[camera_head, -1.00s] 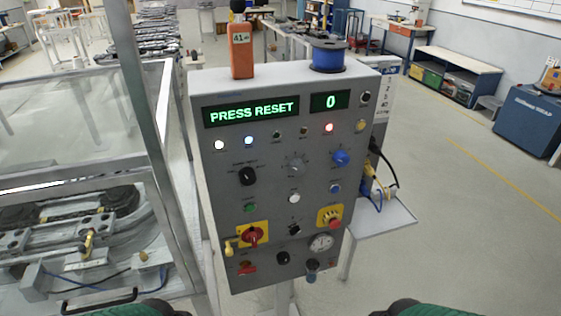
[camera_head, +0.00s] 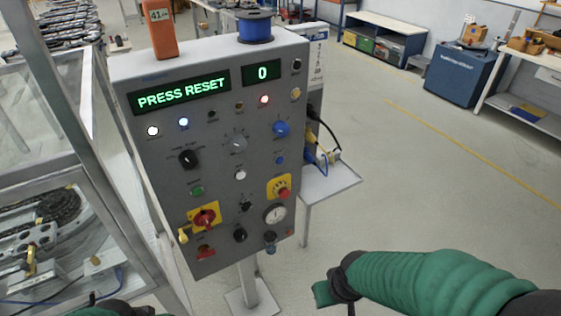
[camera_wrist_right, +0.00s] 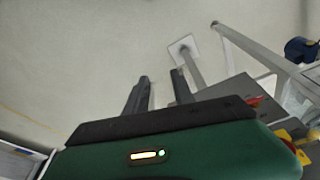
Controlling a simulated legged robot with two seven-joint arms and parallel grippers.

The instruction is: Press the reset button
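The grey control panel (camera_head: 215,150) stands upright on a post, with a green display (camera_head: 180,92) reading "PRESS RESET" and a smaller one (camera_head: 262,70) reading "0". Its face carries a green button (camera_head: 197,191), a white button (camera_head: 240,174), a small blue button (camera_head: 280,160) and a red button on a yellow plate (camera_head: 283,193). Their labels are too small to read. My right gripper (camera_wrist_right: 160,76) has two dark fingers apart with nothing between them; in the head view my right arm ends below and right of the panel, not touching it. Only part of my left arm shows; its gripper is out of view.
A small side shelf (camera_head: 330,183) with cables juts from the panel's right. A framed enclosure (camera_head: 60,170) stands close on the left. An orange device (camera_head: 160,30) and a blue spool (camera_head: 254,26) sit on top. The floor at right is clear.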

